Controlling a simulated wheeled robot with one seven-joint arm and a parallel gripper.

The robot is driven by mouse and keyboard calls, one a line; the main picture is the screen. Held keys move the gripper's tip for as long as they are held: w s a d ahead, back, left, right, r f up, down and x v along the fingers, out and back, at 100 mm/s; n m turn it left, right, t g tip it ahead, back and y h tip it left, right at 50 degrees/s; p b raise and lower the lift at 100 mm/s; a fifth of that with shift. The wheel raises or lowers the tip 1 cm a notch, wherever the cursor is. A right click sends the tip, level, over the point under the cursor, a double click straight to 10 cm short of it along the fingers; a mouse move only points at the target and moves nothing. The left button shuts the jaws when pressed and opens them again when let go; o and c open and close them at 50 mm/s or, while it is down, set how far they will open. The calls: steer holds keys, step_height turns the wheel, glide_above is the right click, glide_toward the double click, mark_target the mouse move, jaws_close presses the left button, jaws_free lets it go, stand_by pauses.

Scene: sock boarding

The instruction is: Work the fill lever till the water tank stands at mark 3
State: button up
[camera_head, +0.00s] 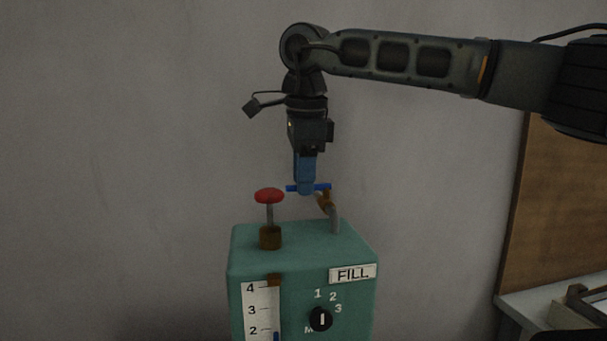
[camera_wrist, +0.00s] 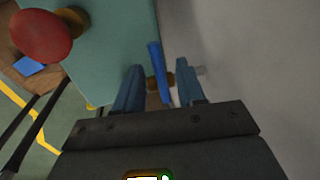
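The teal water tank (camera_head: 300,250) carries a white gauge strip (camera_head: 257,312) with marks 4, 3 and 2 showing. The top of a blue level bar (camera_head: 276,336) shows close to mark 2; the rest is cut off by the picture's bottom edge. The blue fill lever (camera_head: 322,187) sits crosswise on a brass tap above the FILL label (camera_head: 353,274). My gripper (camera_head: 305,189) points down at the lever. In the wrist view the lever (camera_wrist: 159,70) lies between the fingers of my gripper (camera_wrist: 160,68), with gaps on both sides.
A red knob (camera_head: 269,196) on a stem stands on the tank's top, left of the lever; it also shows in the wrist view (camera_wrist: 41,36). A black dial (camera_head: 320,319) is on the front. A wall stands behind; a white bench (camera_head: 530,305) is at right.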

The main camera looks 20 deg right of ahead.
steer(key=shift+r, duration=0.1)
step_height(320, 180, up, 8)
steer(key=s, duration=0.1)
steer(key=shift+s+a+f, duration=0.15)
steer(key=shift+s+f, duration=0.1)
stand_by(0.4)
